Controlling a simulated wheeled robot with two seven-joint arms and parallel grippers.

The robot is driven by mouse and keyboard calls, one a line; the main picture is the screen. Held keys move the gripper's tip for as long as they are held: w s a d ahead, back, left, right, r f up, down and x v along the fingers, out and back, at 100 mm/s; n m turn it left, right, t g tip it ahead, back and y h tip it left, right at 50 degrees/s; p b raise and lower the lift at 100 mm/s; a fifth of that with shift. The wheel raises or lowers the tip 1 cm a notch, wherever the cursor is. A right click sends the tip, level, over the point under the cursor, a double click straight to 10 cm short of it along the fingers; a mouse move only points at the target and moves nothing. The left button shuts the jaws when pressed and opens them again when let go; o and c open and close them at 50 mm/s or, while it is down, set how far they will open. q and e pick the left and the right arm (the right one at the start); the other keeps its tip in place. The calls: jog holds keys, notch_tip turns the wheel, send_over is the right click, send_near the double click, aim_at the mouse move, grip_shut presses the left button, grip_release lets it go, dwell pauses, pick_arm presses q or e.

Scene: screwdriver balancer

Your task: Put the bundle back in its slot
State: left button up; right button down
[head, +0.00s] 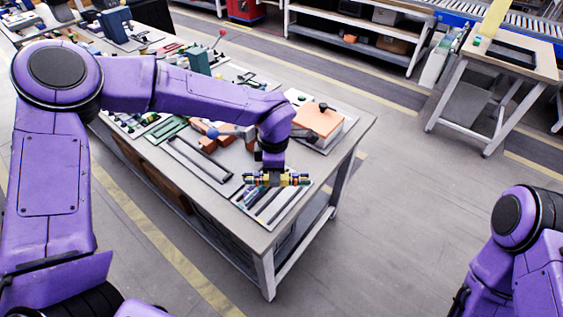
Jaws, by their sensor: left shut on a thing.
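My left gripper (272,178) is over the near right part of the workbench (260,240), pointing down. It is shut on a bundle (292,180) of several coloured rods, yellow, blue and dark, lying crosswise in the jaws. The bundle is level or nearly so. Below it is a pale tray (262,217) with long dark slots. I cannot tell how high the bundle is above the tray. Part of the tray is hidden by the gripper and bundle. My right arm shows at the lower right, away from the bench; its gripper is not in view.
Left of the slotted tray is a dark-framed tray (196,158). Behind is an orange-topped box (318,121) with a dark knob. Tools and a lever press (198,60) crowd the far bench. The floor right of the bench is clear up to a small table (515,57).

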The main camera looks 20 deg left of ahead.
pick_arm(q)
jog(key=n, duration=0.4)
jog(key=d+r+n+p, duration=0.1)
jog(key=n, duration=0.1)
jog(key=shift+w, duration=0.25)
jog(key=n, duration=0.3)
jog(key=shift+w+d+r+n+p, duration=0.1)
jog(key=shift+d+n+p, duration=0.2)
jog(key=shift+n, duration=0.1)
jog(key=shift+d, duration=0.1)
jog(key=shift+n, duration=0.3)
notch_tip(320, 180, down, 7)
jog(key=b, duration=0.5)
jog(key=shift+b, duration=0.3)
jog(key=shift+f, duration=0.4)
jog(key=shift+f+b, duration=0.35)
jog(key=shift+f, duration=0.25)
jog(key=o, duration=1)
jog(key=shift+o, duration=0.2)
